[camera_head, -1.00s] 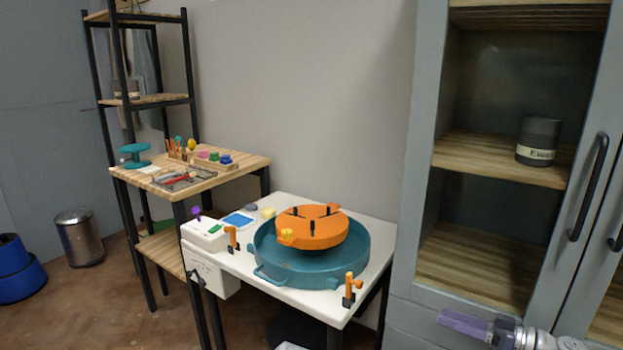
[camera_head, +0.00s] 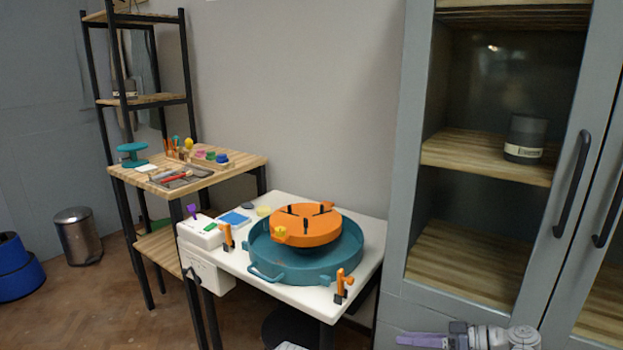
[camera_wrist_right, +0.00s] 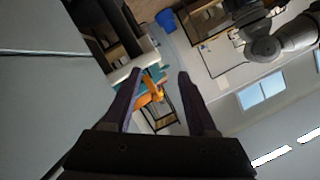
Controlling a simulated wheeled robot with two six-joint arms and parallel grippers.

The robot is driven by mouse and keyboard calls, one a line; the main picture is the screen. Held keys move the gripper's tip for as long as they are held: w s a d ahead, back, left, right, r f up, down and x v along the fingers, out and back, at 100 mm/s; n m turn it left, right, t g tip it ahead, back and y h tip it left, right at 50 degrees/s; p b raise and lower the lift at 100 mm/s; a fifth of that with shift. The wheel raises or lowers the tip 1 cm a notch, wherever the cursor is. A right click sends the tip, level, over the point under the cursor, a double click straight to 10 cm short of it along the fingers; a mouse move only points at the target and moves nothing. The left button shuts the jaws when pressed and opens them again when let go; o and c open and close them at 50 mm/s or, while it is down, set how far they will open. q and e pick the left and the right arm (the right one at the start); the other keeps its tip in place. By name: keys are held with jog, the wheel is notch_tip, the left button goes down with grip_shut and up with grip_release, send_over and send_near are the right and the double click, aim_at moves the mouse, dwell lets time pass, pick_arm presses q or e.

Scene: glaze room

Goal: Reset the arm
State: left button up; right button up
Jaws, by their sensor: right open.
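My right gripper (camera_head: 422,340) shows at the bottom right edge of the head view, low in front of the grey cabinet. In the right wrist view its two dark fingers (camera_wrist_right: 160,88) stand apart with nothing held between them. The orange wheel and teal basin appear beyond the fingers in that view, away from them. My left gripper is not in the head view.
A white table (camera_head: 208,263) holds a teal basin (camera_head: 330,270) with an orange wheel head (camera_head: 318,234). A wooden shelf unit (camera_head: 225,172) stands behind left. The grey cabinet (camera_head: 395,220) holds a dark jar (camera_head: 525,130). A bin (camera_head: 77,238) stands on the floor.

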jog(key=s+a+f+m+g+h, duration=0.1)
jog(key=s+a+f+g+h, duration=0.2)
jog(key=s+a+f+h, duration=0.4)
jog(key=s+a+f+m+g+h, duration=0.1)
jog(key=s+a+f+g+h, duration=0.3)
jog(key=a+f+h, duration=0.5)
notch_tip(320, 180, up, 32)
jog(key=y+p, duration=0.1)
jog(key=p, duration=3)
jog(key=shift+a+f+t+y, duration=0.2)
jog(key=shift+a+t+y, duration=0.1)
